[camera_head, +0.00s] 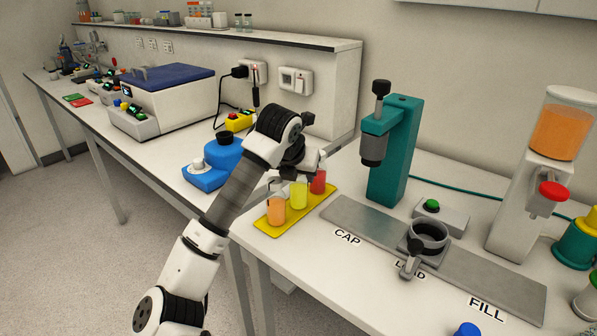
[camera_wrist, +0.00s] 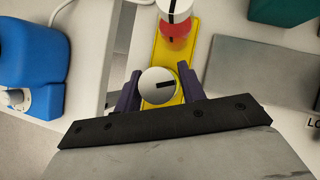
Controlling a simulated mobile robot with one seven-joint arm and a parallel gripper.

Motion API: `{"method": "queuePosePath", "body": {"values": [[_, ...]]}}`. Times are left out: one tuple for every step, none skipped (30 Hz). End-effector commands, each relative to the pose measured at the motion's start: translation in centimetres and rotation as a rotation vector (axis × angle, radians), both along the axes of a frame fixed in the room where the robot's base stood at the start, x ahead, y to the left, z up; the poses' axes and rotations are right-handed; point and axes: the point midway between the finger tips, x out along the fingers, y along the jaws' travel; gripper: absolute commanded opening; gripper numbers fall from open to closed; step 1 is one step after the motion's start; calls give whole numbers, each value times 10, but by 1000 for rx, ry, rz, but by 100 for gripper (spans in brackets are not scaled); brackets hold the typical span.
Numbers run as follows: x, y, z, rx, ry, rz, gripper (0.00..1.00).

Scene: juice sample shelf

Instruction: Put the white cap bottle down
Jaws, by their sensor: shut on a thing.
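My gripper (camera_head: 298,179) is shut on the white cap bottle (camera_head: 299,195), which holds yellow liquid, over the middle of the yellow tray (camera_head: 259,222). In the wrist view, its round white cap (camera_wrist: 157,86), with a black mark, sits between the two dark purple fingers. The bottle looks upright, at or very near the tray surface; I cannot tell whether its base touches. An orange bottle (camera_head: 277,211) stands at the near end of the tray. A red bottle (camera_head: 318,183) stands at the far end, just beyond the held one. My gripper partly hides the bottle tops in the head view.
A blue device (camera_head: 214,167) stands left of the tray, across a gap between tables. A teal press (camera_head: 397,150) and a grey metal plate (camera_head: 345,213) marked CAP and FILL lie to the right. A dispenser (camera_head: 541,190) with orange liquid stands farther right.

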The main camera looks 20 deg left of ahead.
Motion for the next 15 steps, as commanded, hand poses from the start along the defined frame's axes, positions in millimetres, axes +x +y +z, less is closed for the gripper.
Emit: {"method": "queuePosePath", "body": {"values": [[0, 0, 1, 1, -2, 1, 9], [0, 0, 1, 1, -2, 1, 9], [0, 0, 1, 1, -1, 1, 9], [0, 0, 1, 1, -1, 1, 9], [0, 0, 1, 1, -1, 1, 9], [0, 0, 0, 1, -1, 1, 9], [0, 0, -1, 1, -1, 1, 9], [0, 0, -2, 1, -1, 1, 9], [0, 0, -2, 1, -1, 1, 43], [0, 0, -1, 1, -1, 1, 47], [0, 0, -1, 1, 0, 1, 50], [0, 0, -1, 1, 0, 1, 56], [0, 0, -1, 1, 0, 1, 60], [0, 0, -1, 1, 0, 1, 63], [0, 0, -1, 1, 0, 1, 63]]}}
